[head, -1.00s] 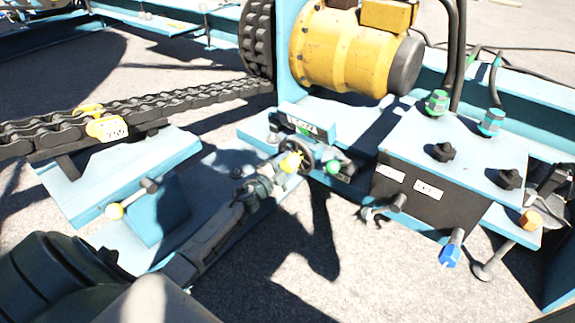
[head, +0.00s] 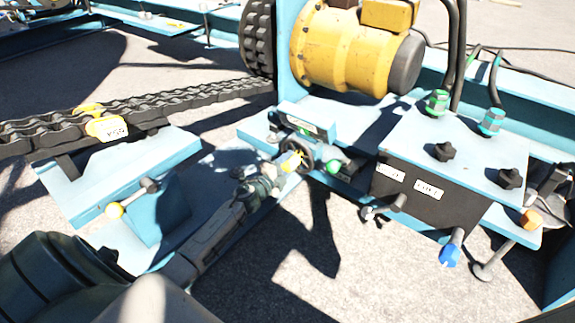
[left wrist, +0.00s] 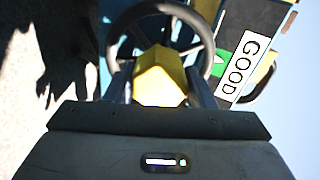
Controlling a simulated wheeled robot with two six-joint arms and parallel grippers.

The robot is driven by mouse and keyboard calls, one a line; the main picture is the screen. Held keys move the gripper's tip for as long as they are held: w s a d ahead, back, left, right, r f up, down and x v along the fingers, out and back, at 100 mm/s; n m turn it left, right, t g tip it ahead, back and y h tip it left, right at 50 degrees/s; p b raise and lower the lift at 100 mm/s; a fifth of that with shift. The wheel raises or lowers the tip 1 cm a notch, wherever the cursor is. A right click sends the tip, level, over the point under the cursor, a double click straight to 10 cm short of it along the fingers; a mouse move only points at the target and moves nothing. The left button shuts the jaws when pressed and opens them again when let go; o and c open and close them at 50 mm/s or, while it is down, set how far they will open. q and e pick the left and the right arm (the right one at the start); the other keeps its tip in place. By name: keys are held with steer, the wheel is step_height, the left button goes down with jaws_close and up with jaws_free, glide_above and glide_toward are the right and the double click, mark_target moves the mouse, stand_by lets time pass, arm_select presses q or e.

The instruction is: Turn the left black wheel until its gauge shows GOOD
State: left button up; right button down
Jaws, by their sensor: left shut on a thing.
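The black wheel (head: 310,156) sits at the front of the blue frame, below the yellow motor; its rim also shows in the left wrist view (left wrist: 114,40). My left gripper (head: 286,166) is shut on the wheel's yellow knob (left wrist: 158,78), which sits between its fingers in the left wrist view. The gauge (head: 306,126) is just behind the wheel. In the left wrist view the gauge plate (left wrist: 243,70) reads GOOD, with a green patch beside the word; its top is cut off. My right gripper is not in view.
A green knob (head: 333,167) is close right of the wheel. A black-fronted box (head: 412,190) with labels, black knobs and a blue knob (head: 449,255) stands further right.

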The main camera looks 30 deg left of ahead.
arm_select(q)
steer(key=shift+f, duration=0.1)
steer(key=o, duration=1.3)
steer(key=shift+s, duration=0.1)
